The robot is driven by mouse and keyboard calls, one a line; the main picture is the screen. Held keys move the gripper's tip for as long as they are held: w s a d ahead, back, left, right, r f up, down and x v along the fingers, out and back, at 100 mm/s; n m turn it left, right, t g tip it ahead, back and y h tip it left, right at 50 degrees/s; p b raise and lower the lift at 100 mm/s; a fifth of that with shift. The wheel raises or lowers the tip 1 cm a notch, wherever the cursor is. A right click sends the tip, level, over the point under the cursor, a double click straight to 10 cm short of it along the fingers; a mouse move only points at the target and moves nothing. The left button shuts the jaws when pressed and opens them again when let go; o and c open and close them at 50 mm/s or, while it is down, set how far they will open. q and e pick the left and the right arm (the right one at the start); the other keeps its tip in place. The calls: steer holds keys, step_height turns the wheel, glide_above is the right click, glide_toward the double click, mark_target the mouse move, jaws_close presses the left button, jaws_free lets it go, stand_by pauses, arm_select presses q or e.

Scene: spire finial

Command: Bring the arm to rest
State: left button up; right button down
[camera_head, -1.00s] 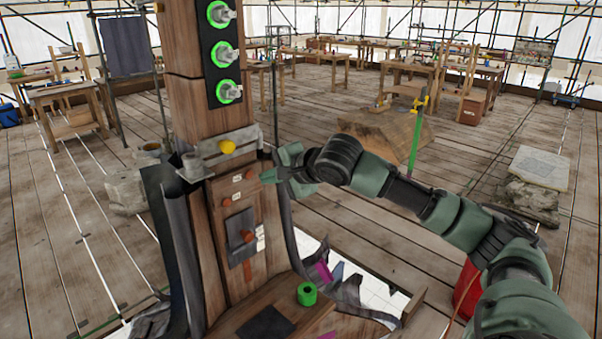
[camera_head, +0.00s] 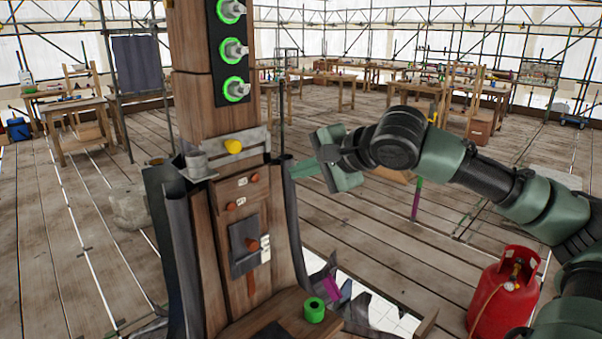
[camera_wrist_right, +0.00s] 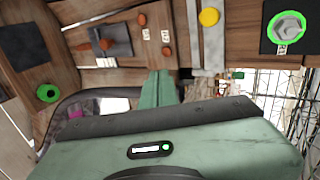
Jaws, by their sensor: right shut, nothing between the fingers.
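My right arm (camera_head: 455,160) comes in from the right and is raised over the deck. My right gripper (camera_head: 300,169) is shut and empty, its green fingers pointing left toward the wooden spire post (camera_head: 218,125). In the head view its tips are just right of the post's metal bracket (camera_head: 245,143) and overlap no part of the peg panel; in the right wrist view the closed fingers (camera_wrist_right: 157,88) point at the wooden face, and a gap to it cannot be measured. My left gripper is not in view.
The post carries green-ringed bolts (camera_head: 233,50), a yellow knob (camera_head: 233,146) and orange pegs (camera_head: 252,245). A green ring-shaped roll (camera_head: 314,310) sits on the base ledge. A red gas cylinder (camera_head: 503,297) stands at the lower right. Workbenches (camera_head: 75,120) stand farther back; the deck between is mostly open.

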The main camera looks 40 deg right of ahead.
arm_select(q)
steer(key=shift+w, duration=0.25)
